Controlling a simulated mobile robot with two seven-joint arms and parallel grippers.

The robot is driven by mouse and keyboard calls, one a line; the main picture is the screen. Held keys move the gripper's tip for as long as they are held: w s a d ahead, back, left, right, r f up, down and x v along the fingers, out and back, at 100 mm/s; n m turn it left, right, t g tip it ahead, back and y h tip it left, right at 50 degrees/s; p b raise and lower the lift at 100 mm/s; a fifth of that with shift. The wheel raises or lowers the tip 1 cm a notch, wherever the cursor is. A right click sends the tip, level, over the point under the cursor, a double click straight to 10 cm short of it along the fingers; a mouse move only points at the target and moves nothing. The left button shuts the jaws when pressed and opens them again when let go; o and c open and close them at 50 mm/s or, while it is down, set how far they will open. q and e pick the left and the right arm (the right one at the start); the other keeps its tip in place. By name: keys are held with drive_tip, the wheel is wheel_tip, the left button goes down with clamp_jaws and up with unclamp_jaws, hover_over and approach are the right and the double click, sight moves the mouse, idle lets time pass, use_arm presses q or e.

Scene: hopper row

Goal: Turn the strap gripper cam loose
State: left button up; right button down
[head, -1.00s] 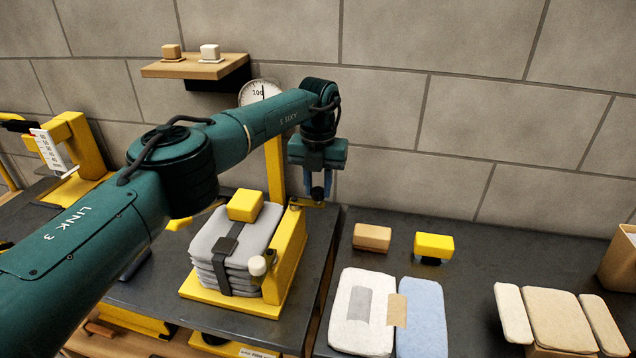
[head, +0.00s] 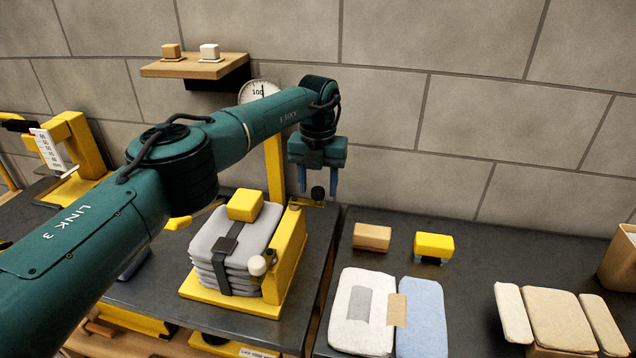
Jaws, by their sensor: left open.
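A yellow stand (head: 290,250) holds a stack of folded grey cloths (head: 225,270) with a dark strap (head: 222,262) around it and a yellow block (head: 246,205) on top. A cream knob (head: 257,265) sits at the stand's front right side. A small dark round knob (head: 318,192) sits on a yellow bracket at the stand's far right end. I cannot tell for sure which part is the cam. My left gripper (head: 318,182) is open, its blue fingers pointing down on either side of the dark knob in the picture; contact cannot be told. My right gripper is out of view.
A tan block (head: 372,237) and a yellow block (head: 433,246) lie on the dark bench to the right. White (head: 345,330) and blue (head: 422,315) pads lie in front of them. A wooden shelf (head: 195,67) and a round dial (head: 259,92) are at the wall behind my arm.

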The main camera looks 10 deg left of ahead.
sight(318, 189)
use_arm(q)
wheel_tip(318, 189, up, 13)
drive_tip(key=shift+p, duration=0.45)
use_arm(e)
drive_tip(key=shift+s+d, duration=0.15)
use_arm(q)
drive_tip(key=shift+f, duration=0.1)
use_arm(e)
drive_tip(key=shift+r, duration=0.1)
